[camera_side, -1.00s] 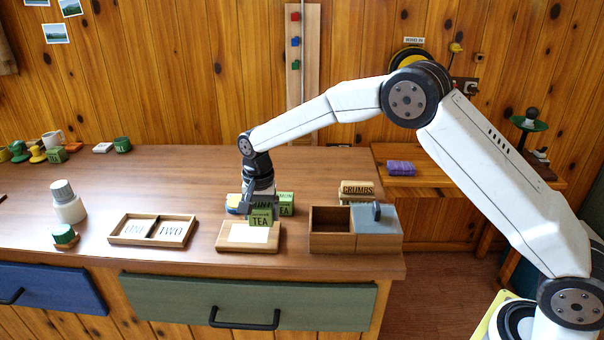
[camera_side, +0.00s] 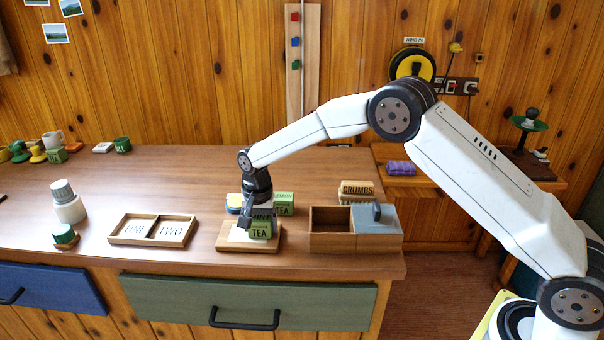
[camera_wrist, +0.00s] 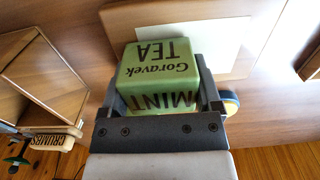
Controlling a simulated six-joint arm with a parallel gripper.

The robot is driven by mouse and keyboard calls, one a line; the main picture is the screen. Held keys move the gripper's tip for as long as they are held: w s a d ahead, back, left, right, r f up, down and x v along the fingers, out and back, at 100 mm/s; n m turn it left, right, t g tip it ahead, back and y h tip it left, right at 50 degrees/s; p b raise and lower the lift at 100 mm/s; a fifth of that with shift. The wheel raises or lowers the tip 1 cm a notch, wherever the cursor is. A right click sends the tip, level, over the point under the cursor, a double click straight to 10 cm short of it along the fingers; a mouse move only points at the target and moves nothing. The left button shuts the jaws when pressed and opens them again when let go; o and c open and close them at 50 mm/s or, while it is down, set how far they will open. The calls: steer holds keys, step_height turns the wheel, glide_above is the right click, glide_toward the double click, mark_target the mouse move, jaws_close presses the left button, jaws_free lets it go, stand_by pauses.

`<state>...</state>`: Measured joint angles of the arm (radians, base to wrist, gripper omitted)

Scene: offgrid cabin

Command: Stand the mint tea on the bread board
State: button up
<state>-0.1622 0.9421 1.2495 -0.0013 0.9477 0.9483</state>
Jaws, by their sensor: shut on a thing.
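The mint tea (camera_side: 261,229) is a green box with dark lettering. My gripper (camera_side: 257,216) is shut on it, one finger on each side, as the wrist view also shows with the box (camera_wrist: 160,75) between the fingers. The bread board (camera_side: 229,243) is a flat wooden board near the counter's front edge. The box is upright over the right part of the board, at or very near its surface; I cannot tell if it touches. In the wrist view the board (camera_wrist: 122,22) carries a white patch, partly hidden behind the box.
A green lemon tea box (camera_side: 284,203) and a round blue-and-yellow item (camera_side: 233,203) stand just behind. A wooden box with a grey lid (camera_side: 378,231) is to the right. A two-part tray (camera_side: 118,240) is to the left, with clear counter between it and the board.

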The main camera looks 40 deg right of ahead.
steer(key=shift+f, duration=0.15)
steer(key=o, duration=1)
steer(key=shift+o, duration=0.2)
step_height(320, 180, up, 12)
steer(key=shift+r, duration=0.2)
steer(key=s+d+f+n+t, duration=0.1)
steer(key=s+d+f+n, duration=0.1)
steer(key=s, duration=0.7)
steer(key=s+d+f+n, duration=0.2)
steer(key=s+d+n, duration=0.2)
steer(key=s, duration=0.5)
steer(key=s+d+f+n+t, duration=0.1)
steer(key=s+d+n, duration=0.2)
steer(key=s, duration=0.7)
steer(key=shift+f+t, duration=0.3)
steer(key=shift+f, duration=0.1)
steer(key=shift+d, duration=0.1)
